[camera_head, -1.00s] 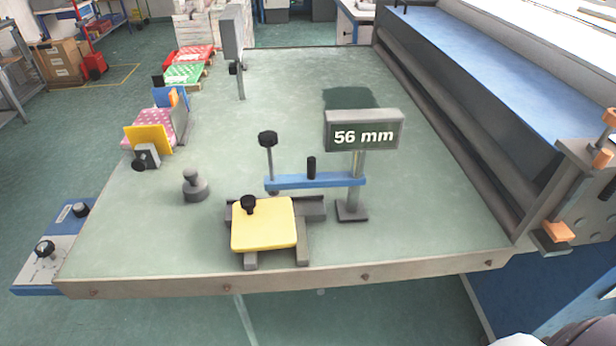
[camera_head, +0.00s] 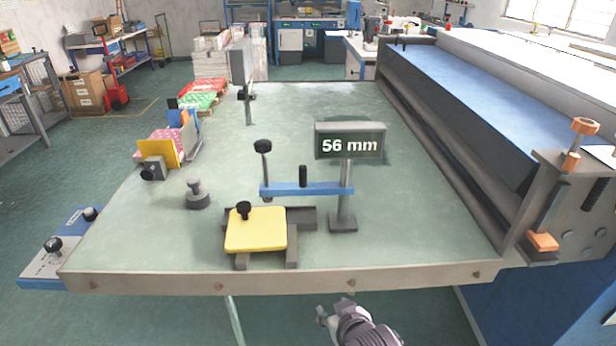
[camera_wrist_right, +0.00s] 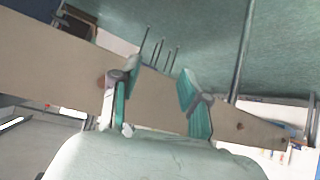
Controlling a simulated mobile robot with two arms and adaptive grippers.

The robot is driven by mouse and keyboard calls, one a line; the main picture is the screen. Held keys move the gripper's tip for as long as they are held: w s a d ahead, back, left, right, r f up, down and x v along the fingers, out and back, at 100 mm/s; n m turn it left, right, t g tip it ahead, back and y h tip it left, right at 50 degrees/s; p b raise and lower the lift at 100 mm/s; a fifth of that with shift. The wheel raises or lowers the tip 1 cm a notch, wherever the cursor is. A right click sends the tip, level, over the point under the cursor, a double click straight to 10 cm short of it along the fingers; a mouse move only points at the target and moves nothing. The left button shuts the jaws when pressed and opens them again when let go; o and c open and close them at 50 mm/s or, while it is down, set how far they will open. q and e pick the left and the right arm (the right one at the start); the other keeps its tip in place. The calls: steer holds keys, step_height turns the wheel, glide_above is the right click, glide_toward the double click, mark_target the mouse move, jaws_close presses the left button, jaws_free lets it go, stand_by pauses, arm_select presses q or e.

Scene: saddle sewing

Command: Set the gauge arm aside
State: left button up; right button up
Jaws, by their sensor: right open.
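The gauge arm (camera_head: 285,189) is a blue horizontal bar with a black peg standing on it. Its right end meets the grey post that carries the "56 mm" display (camera_head: 350,145). At its left end is an upright rod with a black knob (camera_head: 262,146). The arm spans above a dark fixture holding a yellow pad (camera_head: 256,230). My right gripper (camera_head: 322,314) is below the table's front edge, apart from the gauge. In the right wrist view its two fingers (camera_wrist_right: 157,95) are spread and empty, facing the table edge. My left gripper is not in view.
The green table (camera_head: 420,215) has free room at front right and in the middle. A grey knobbed weight (camera_head: 198,196) stands left of the fixture. Coloured pieces (camera_head: 175,145) line the left edge. A long roller machine (camera_head: 470,110) borders the right side.

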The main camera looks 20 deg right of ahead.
mark_target(303, 171)
steer(key=w+a+r+m+t+h, duration=0.1)
steer(key=w+r+t, duration=0.35)
steer(key=r, duration=0.65)
steer(key=w+r+m+t, duration=0.1)
steer(key=w+r+t, duration=0.3)
steer(key=r, duration=0.7)
steer(key=shift+g, duration=0.35)
steer(key=w+p, duration=0.1)
steer(key=w, duration=0.3)
steer(key=w+p, duration=0.1)
steer(key=w, duration=0.4)
steer(key=w+d, duration=0.1)
steer(key=w, duration=0.4)
steer(key=shift+w+d+p, duration=0.1)
steer(key=shift+w+p, duration=0.15)
steer(key=shift+p, duration=0.15)
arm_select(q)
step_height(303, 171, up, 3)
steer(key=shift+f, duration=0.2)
arm_select(e)
jaws_close()
